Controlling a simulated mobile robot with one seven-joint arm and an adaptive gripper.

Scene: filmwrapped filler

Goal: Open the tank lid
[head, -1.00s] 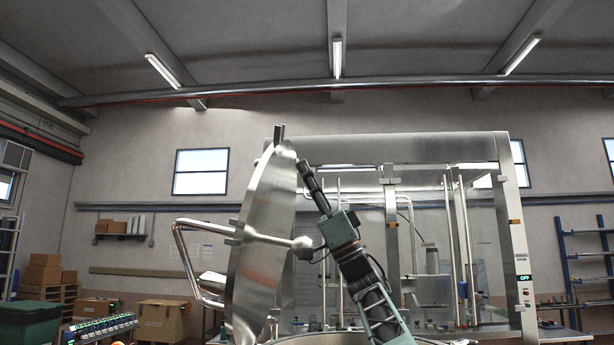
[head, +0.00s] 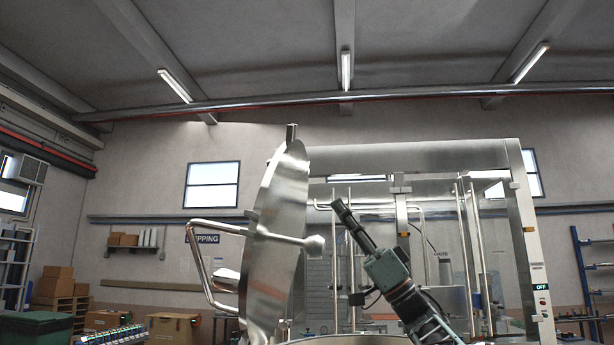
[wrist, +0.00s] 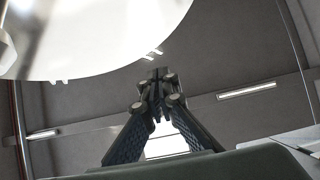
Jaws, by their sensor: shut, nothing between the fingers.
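The tank lid (head: 277,270) is a large round steel disc standing nearly upright, seen almost edge-on in the head view, with a bent tube handle (head: 203,275) on its left side. A rod with a rounded end (head: 305,243) sticks out from its right face. The tank rim (head: 345,339) shows at the bottom edge. My gripper (head: 340,205) is to the right of the lid, apart from it, shut and empty, pointing up and left. In the wrist view my gripper (wrist: 157,75) has its fingertips together, and the pale lid (wrist: 95,35) fills the upper left.
A glass-and-steel machine frame (head: 516,240) with a panel reading OFF stands behind and to the right. Boxes (head: 172,326) and a green bin (head: 33,327) are at the lower left. The space above the lid is clear.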

